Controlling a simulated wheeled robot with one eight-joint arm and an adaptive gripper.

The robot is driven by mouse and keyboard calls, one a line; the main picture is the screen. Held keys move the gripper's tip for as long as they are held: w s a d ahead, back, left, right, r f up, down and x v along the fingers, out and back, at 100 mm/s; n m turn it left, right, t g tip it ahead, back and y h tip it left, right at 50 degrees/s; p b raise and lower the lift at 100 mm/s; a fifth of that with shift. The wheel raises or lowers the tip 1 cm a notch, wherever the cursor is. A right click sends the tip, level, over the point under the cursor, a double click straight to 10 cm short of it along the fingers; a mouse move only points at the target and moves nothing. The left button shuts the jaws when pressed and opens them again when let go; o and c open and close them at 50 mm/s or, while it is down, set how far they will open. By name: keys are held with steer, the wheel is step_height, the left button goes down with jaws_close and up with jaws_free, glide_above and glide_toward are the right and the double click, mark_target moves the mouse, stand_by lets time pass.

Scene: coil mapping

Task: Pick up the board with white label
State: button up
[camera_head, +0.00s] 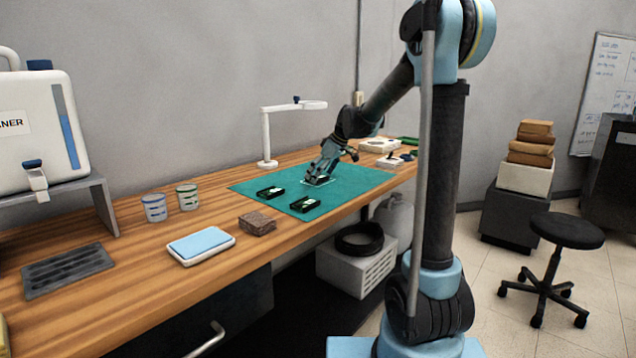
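My gripper (319,177) is low over the teal mat (350,178), pointing down. A flat piece with a pale outline (320,183) lies right under its fingertips and is partly hidden by them. I cannot tell whether the fingers touch it or whether it is the board with the white label. Two small dark boards lie flat on the mat, apart from the gripper: one to its left (270,192) and one in front of it (304,204). Both show small light marks, too small to read. The fingers are too small to judge open or shut.
A white lamp (267,137) stands behind the mat. A brown block (257,223), a white tray with a blue pad (201,245), two cups (154,208) and a dark grooved tray (67,270) are on the wooden bench at left. White parts (380,146) lie at the far right end.

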steer(key=shift+c, duration=0.4)
steer(key=c, duration=1.1)
steer(key=shift+r, duration=0.1)
step_height(320, 180, up, 10)
steer(key=shift+f, duration=0.1)
